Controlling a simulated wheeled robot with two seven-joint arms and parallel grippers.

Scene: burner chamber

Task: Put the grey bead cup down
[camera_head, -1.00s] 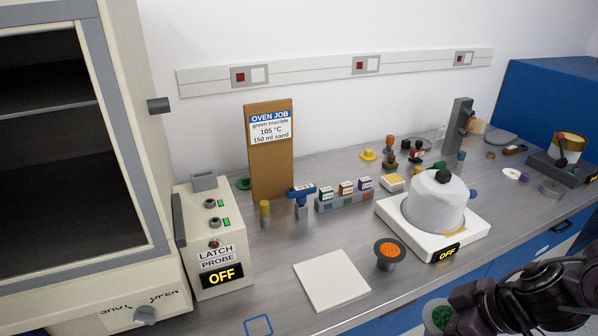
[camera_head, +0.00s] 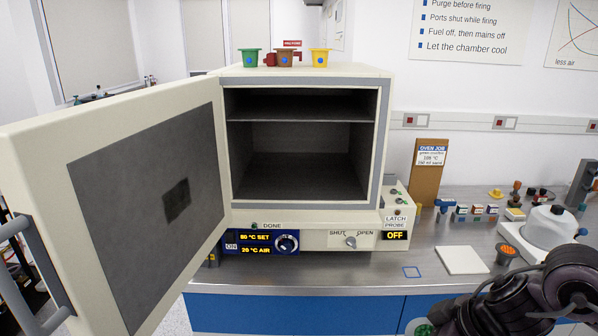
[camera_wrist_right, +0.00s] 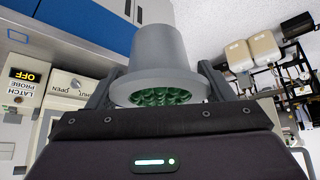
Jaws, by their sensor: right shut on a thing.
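The grey bead cup (camera_wrist_right: 158,45) is between the fingers of my right gripper (camera_wrist_right: 158,80) in the right wrist view. It is a tapered grey cup with a wide rim, and green beads show in its mouth. My left gripper is not in view.
The oven (camera_head: 304,150) stands with its door (camera_head: 145,190) wide open to the left. A white square mat (camera_head: 462,261) and a blue square outline (camera_head: 411,272) lie on the bench. Another grey cup with orange contents (camera_head: 506,254) stands right of the mat.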

